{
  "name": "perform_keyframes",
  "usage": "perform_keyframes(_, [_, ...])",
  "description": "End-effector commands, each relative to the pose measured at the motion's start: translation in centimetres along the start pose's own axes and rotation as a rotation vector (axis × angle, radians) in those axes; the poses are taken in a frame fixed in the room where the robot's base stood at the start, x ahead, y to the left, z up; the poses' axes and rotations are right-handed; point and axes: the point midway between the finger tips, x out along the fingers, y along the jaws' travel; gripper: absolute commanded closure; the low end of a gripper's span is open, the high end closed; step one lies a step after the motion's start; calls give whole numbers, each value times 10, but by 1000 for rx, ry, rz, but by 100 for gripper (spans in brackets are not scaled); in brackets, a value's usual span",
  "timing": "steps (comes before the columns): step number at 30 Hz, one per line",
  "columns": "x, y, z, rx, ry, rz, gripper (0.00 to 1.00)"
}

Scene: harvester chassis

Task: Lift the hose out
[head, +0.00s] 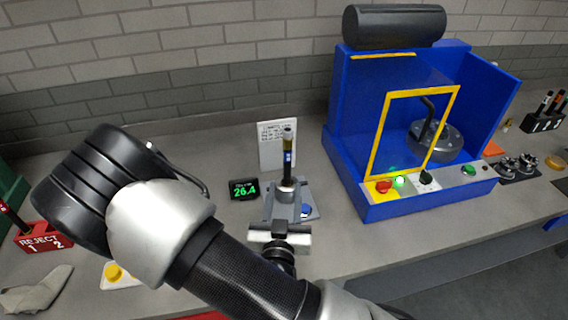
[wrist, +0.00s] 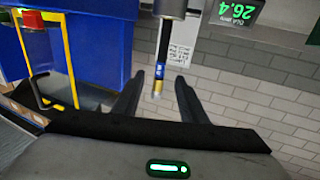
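The hose (head: 288,155) is a short black piece with blue and yellow bands and a metal tip. It stands upright in a grey fixture on the bench; its lower end is hidden in there. In the wrist view, which is turned upside down, the hose (wrist: 162,62) hangs from the fixture's grey cylinder (wrist: 172,8). My gripper (wrist: 160,82) is open, with one dark finger on each side of the hose in that view. Gaps show between both fingers and the hose. Whether the hose lies within finger depth is hard to tell.
A small display reading 26.4 (head: 244,189) stands left of the fixture, and a white sheet (head: 277,146) behind it. A blue machine (head: 345,110) with a yellow-framed door stands to the right. A red reject rack (head: 47,238) is at the left.

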Motion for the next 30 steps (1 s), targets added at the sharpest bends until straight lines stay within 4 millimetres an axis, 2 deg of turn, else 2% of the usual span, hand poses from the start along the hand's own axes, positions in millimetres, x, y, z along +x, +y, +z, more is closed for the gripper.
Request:
perform_keyframes(1, [8,0,6,6,4,2,61])
perform_keyframes(6, [33,-1,9,9,3,2,61])
perform_keyframes(9, [46,0,7,7,2,3,61])
perform_keyframes(10, [52,1,-1,3,1,4,61])
perform_keyframes(18, [102,1,0,1,-1,3,61])
perform_keyframes(26, [121,0,1,0,-2,1,61])
perform_keyframes(30, [142,-3,2,0,-2,1,61])
